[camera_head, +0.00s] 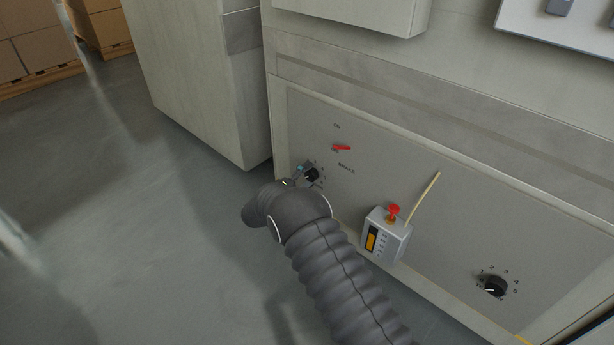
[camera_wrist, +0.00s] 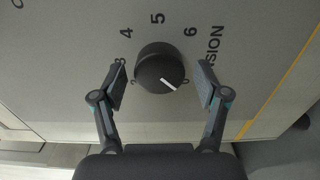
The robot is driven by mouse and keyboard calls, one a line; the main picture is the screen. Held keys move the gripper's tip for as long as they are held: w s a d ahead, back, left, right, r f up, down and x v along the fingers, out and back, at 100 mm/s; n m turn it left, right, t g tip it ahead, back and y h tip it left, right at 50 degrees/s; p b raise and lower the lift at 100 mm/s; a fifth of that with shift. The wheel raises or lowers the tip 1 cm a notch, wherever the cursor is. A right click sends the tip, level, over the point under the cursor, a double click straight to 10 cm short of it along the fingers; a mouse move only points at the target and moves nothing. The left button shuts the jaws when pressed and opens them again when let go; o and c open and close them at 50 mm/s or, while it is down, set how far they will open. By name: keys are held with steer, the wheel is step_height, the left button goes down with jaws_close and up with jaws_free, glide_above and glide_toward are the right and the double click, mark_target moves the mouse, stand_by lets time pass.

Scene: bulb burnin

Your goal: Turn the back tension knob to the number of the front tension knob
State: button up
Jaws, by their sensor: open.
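A black round knob (camera_wrist: 160,68) with a white pointer line is in the middle of the wrist view. Its pointer aims to the lower right, and the printed numbers 4, 5 and 6 arc above it. My gripper (camera_wrist: 163,82) is open, with one finger on each side of the knob; I cannot tell if either finger touches it. In the head view this knob (camera_head: 312,174) is partly hidden by my gripper (camera_head: 300,174). A second black knob (camera_head: 495,286) is at the panel's lower right, its white mark toward the left; its numbers are too small to read surely.
A red switch handle (camera_head: 341,148) sits above the near knob. A grey box (camera_head: 386,240) with a red button (camera_head: 393,210) and a pale rod stands out between the knobs. A cabinet (camera_head: 205,80) is at left, with open floor (camera_head: 150,240) in front.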

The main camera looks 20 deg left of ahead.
steer(key=v, duration=1.2)
steer(key=s+d+f+n+g+h, duration=0.1)
steer(key=s+d+f+n+g, duration=0.2)
steer(key=s+d+f+g, duration=0.35)
steer(key=s+d+r+m+g+p, duration=0.1)
steer(key=s+d+r+m+g, duration=0.15)
steer(key=d, duration=0.55)
steer(key=s+d+r+m+y+p, duration=0.2)
steer(key=s+d+r, duration=0.5)
steer(key=d+r, duration=0.4)
steer(key=s+d+r+m+g+y+p, duration=0.1)
steer(key=s+d+r+m+y+p, duration=0.2)
steer(key=s+d+r+m, duration=0.4)
steer(key=s+d+r+m+g+y+p, duration=0.1)
steer(key=s+d+r+m+y+p, duration=0.2)
steer(key=d+r, duration=1.2)
steer(key=s+r+m+p, duration=0.1)
steer(key=s+r+m, duration=0.1)
steer(key=r, duration=0.7)
steer(key=shift+s+d+p, duration=0.35)
steer(key=shift+s, duration=0.55)
